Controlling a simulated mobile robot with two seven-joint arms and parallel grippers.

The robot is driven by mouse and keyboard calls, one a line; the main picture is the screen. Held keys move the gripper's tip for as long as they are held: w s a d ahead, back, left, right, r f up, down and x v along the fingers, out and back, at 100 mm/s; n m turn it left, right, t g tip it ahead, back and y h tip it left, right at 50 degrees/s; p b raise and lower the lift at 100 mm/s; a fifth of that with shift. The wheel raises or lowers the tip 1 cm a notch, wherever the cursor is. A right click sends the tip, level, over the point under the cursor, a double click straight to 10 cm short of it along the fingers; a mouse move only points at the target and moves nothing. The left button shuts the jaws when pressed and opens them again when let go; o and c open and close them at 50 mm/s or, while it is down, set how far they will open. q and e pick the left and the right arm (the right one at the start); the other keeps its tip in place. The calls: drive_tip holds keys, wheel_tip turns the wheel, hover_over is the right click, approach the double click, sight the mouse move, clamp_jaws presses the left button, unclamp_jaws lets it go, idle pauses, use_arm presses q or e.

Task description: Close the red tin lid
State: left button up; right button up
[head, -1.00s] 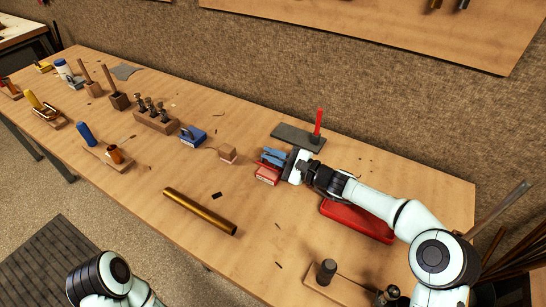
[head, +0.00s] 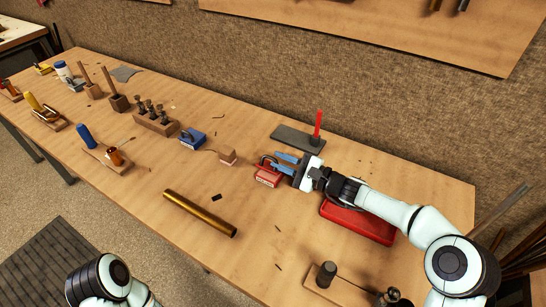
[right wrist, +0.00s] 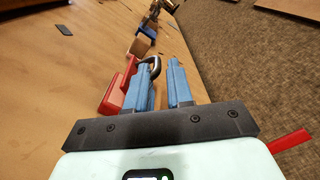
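A small red box (head: 267,179) with a pale label stands near the middle of the table. A dark curved loop rises at its back; in the right wrist view the loop (right wrist: 156,66) is grey, beside the upright red part (right wrist: 126,84). My right gripper (head: 280,164) has its blue fingers apart, just behind and right of the box. The left finger in the wrist view is close to the loop; I cannot tell whether they touch. A larger, flat red case (head: 352,224) lies under my right forearm, partly hidden. My left gripper is out of view.
A dark mat (head: 290,138) with a red upright piece (head: 318,125) lies behind my right gripper. A brass tube (head: 200,213) lies at the front. A wooden block (head: 228,156) and a blue box (head: 191,139) stand to the left.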

drive_tip(key=v, duration=1)
